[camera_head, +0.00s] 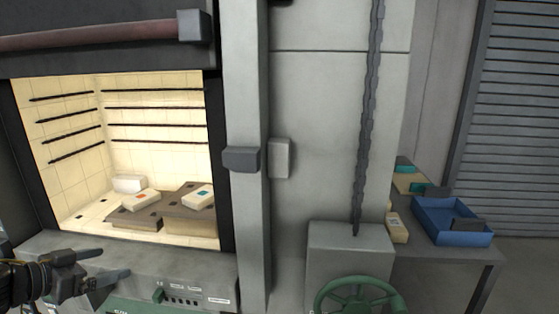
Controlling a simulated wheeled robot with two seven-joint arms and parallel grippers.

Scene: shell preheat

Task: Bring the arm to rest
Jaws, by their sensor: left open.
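My left gripper (108,268) is at the lower left, in front of the furnace's front sill. Its two dark fingers point right and stand apart, with nothing between them. The furnace chamber (160,160) is lit and open above and behind it. Inside, a pale block with an orange mark (141,200) and a pale block with a teal mark (198,197) lie on brown slabs (173,208). A plain white block (128,183) stands behind them at the left. My right gripper does not show.
A grey pillar (247,120) borders the chamber on the right. A chain (368,110) hangs above a green handwheel (360,296). At the right, a table (458,256) bears a blue bin (452,236) and a pale block (397,228). A shutter (520,110) stands behind.

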